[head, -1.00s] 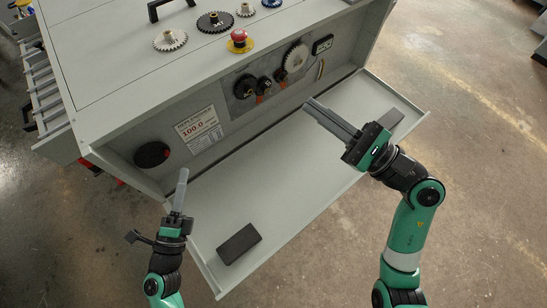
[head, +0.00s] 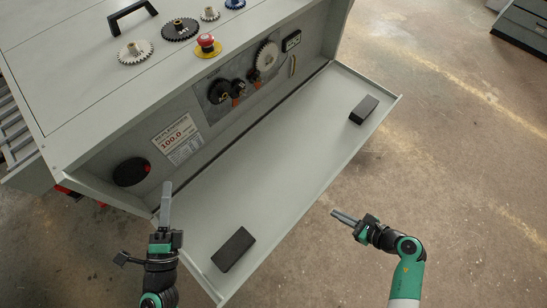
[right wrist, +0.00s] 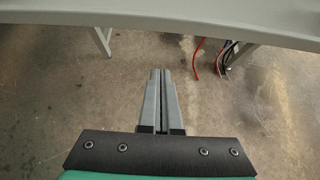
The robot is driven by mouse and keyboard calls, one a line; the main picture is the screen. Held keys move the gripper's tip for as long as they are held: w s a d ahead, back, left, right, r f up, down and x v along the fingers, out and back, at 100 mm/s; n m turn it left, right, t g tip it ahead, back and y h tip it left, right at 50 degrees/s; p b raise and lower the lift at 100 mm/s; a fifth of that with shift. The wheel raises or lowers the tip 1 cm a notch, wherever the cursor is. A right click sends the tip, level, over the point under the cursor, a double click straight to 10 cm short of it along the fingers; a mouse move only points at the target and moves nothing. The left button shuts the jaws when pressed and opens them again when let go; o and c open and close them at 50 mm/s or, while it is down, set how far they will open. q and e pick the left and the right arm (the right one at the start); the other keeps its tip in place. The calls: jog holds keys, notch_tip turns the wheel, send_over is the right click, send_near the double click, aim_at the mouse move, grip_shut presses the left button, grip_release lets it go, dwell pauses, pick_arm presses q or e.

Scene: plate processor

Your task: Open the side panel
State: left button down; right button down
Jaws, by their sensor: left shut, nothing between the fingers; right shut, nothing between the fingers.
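The side panel (head: 290,160) of the grey machine is folded down and lies as an open shelf in the head view, with two black blocks on it, one (head: 233,249) near its left end and one (head: 364,109) near its right end. My left gripper (head: 166,188) is shut and empty by the panel's left end. My right gripper (head: 333,213) is shut and empty, out past the panel's front edge. In the right wrist view its fingers (right wrist: 162,75) are together over the floor, with a grey edge (right wrist: 220,30) across the top.
The opened recess shows gears, black knobs, a label (head: 177,138) and a round black disc (head: 131,172). On top are a red button (head: 207,42), several gears and a black handle (head: 133,14). Red and dark cables (right wrist: 228,52) hang below.

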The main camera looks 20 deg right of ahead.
jog(key=w+a+f, duration=0.1)
jog(key=w+a, duration=0.1)
jog(key=w, duration=0.4)
jog(key=shift+a, duration=0.35)
jog(key=shift+r, duration=1.1)
pick_arm(q)
jog(key=c, duration=1.2)
grip_release()
